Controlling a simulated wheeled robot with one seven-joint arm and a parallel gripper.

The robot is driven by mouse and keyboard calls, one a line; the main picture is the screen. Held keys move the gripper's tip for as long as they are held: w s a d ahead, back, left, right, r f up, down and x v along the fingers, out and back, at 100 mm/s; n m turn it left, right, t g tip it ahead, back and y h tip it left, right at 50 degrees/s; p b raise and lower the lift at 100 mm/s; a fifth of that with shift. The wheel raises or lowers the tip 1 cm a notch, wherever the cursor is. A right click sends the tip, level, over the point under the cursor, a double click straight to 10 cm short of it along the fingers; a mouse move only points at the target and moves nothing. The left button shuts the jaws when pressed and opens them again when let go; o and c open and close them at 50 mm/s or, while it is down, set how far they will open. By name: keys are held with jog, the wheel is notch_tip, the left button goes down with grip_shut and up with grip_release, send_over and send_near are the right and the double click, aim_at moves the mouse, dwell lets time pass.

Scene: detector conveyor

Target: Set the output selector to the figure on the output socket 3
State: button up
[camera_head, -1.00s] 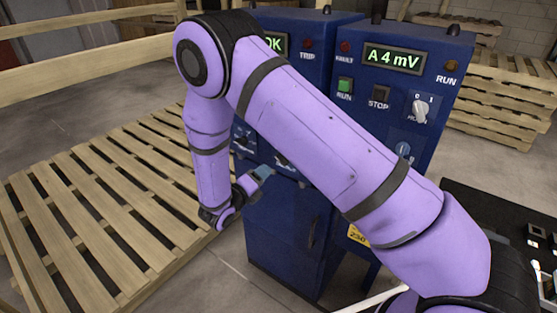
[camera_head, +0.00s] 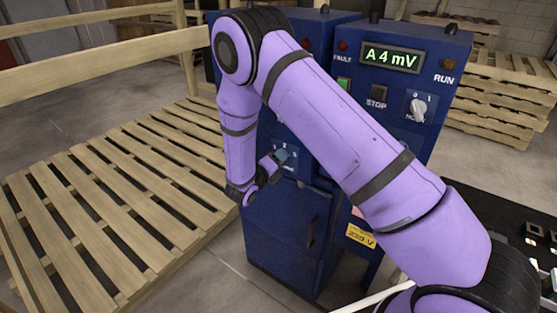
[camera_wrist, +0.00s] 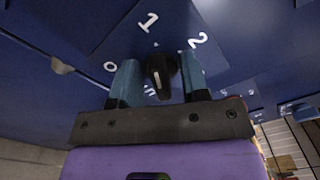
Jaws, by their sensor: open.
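In the wrist view a black selector knob (camera_wrist: 160,74) with a white pointer line stands on the blue panel. The figures 0, 1 and 2 are printed around its far side. Part of its lettering is hidden behind the knob and fingers, so I cannot confirm its name. My gripper (camera_wrist: 157,84) is open, with one teal finger on each side of the knob; I cannot tell whether they touch it. In the head view my gripper (camera_head: 281,157) is at the lower panel of the left blue cabinet and hides the knob. I cannot make out output socket 3.
A wooden pallet (camera_head: 110,190) and railing stand at left. My arm covers much of both cabinets.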

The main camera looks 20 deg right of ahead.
jog(key=c, duration=0.6)
jog(key=shift+o, duration=0.2)
jog(key=shift+m, duration=0.3)
jog(key=m, duration=0.5)
jog(key=shift+s, duration=0.1)
jog(key=m, duration=0.5)
jog(key=shift+s+r+m, duration=0.1)
jog(key=shift+m, duration=0.2)
jog(key=m, duration=0.6)
jog(key=shift+s+d, duration=0.1)
jog(key=m, duration=0.6)
jog(key=shift+m, duration=0.3)
jog(key=shift+f, duration=0.2)
jog(key=shift+s, duration=0.1)
